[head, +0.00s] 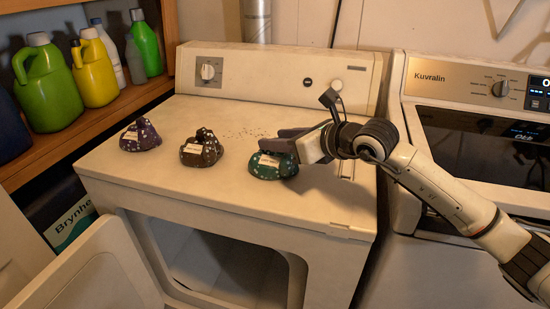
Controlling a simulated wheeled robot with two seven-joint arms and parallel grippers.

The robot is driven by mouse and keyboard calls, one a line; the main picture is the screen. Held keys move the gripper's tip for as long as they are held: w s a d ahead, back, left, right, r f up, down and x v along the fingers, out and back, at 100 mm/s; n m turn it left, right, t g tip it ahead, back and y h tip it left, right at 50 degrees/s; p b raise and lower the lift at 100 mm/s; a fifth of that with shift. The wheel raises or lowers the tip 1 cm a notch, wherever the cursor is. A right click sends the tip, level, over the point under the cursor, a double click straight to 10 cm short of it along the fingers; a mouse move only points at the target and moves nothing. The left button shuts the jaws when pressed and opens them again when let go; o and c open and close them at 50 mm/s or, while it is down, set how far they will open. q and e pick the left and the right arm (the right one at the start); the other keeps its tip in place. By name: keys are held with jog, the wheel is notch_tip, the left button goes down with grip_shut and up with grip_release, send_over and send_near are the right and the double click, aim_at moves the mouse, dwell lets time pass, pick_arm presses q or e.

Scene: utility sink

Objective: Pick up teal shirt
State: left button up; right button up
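The teal shirt (271,167) is a small crumpled bundle with white specks and a pale label. It rests on top of the white dryer (215,185), right of two other bundles. My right gripper (284,140) reaches in from the right, with its fingers at the upper right part of the teal shirt. The fingers cover part of the shirt. From this angle I cannot tell whether they are open or shut on it. My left gripper is not in view.
A brown bundle (201,150) and a purple bundle (140,136) sit to the left on the dryer top. The dryer door (95,275) hangs open at lower left. A Kuvralin washer (480,90) stands at right. A shelf of bottles (95,70) is at left.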

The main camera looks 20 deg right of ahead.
grip_shut()
jog(key=shift+r, duration=0.1)
